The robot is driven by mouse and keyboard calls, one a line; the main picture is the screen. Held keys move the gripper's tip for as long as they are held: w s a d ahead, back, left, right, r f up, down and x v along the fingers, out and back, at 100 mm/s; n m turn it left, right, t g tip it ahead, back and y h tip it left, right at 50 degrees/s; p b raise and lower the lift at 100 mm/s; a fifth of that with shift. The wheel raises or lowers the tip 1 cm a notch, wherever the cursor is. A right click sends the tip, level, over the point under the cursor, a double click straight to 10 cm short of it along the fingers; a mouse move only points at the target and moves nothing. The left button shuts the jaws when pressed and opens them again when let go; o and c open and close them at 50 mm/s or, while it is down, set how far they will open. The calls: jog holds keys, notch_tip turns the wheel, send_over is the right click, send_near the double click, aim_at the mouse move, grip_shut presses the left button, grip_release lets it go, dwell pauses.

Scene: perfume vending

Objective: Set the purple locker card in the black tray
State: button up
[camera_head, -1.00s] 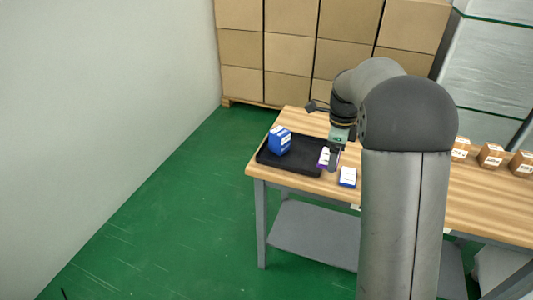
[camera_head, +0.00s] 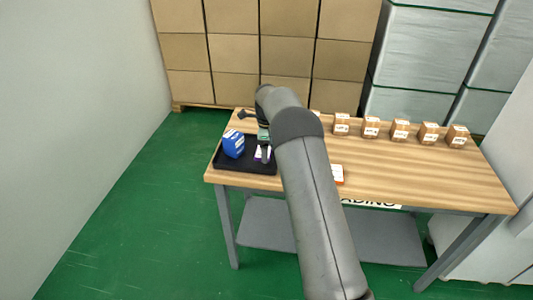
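The black tray (camera_head: 230,166) lies at the left end of the wooden table. The purple locker card (camera_head: 258,153), white and purple, shows at the tray's right part, partly covered by my gripper. My gripper (camera_head: 265,155) points down right at the card. The view is too small to tell whether its fingers are shut on the card, or whether the card rests on the tray floor or hangs just above it. A blue box (camera_head: 233,144) stands in the tray's left part.
A white and orange card (camera_head: 337,174) lies on the table (camera_head: 420,180) right of my arm. Several small brown boxes (camera_head: 371,127) line the table's back edge. Stacked cartons (camera_head: 235,55) stand behind. The table's middle right is clear.

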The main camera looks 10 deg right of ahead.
jog(key=shift+w+f, duration=0.15)
jog(key=shift+f, duration=1.75)
jog(key=o, duration=1)
